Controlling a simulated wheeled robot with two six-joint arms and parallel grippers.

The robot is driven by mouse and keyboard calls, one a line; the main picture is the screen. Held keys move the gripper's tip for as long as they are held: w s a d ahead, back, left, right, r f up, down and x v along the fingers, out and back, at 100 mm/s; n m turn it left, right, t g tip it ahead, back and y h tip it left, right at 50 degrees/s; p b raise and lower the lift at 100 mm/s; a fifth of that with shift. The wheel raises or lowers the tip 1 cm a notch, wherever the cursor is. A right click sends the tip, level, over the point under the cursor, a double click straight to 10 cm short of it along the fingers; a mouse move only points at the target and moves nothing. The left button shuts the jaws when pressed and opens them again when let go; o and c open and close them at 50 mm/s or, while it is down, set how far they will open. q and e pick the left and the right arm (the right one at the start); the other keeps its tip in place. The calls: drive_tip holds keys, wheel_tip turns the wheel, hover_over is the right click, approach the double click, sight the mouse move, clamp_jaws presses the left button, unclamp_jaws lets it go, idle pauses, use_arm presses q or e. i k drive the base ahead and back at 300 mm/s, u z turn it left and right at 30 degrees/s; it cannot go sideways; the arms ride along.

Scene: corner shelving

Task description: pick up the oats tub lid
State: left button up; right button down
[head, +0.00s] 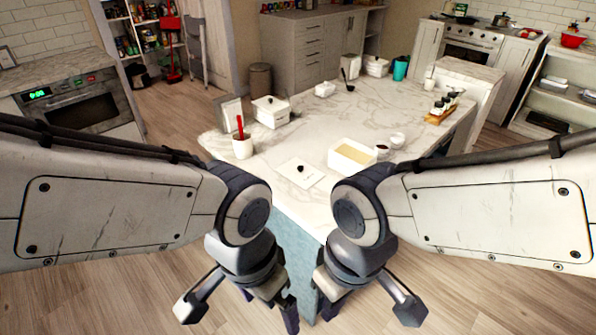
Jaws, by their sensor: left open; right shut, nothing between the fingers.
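The oats tub lid (301,171), a flat white plate with a small dark knob, lies on the marble island top (300,137) near its front end. The white tub (352,156) with pale tan contents stands uncovered just to its right. My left gripper (287,312) is open and points down in front of the island, lower in the picture than the lid. My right gripper (324,310) is shut and empty, also low beside the island's front end. Both are apart from the lid, and their fingertips are partly cut off by the bottom edge.
Small bowls (397,140) stand right of the tub. A wooden tray (441,112) with jars is further right. The island's middle is mostly clear.

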sight(300, 173)
drive_tip(key=u, duration=0.35)
drive_tip(key=k, duration=0.5)
drive_tip(key=u, duration=0.75)
drive_tip(key=i, duration=0.85)
drive_tip(key=z, duration=1.1)
drive_tip(key=i, duration=0.85)
drive_tip(key=z, duration=0.85)
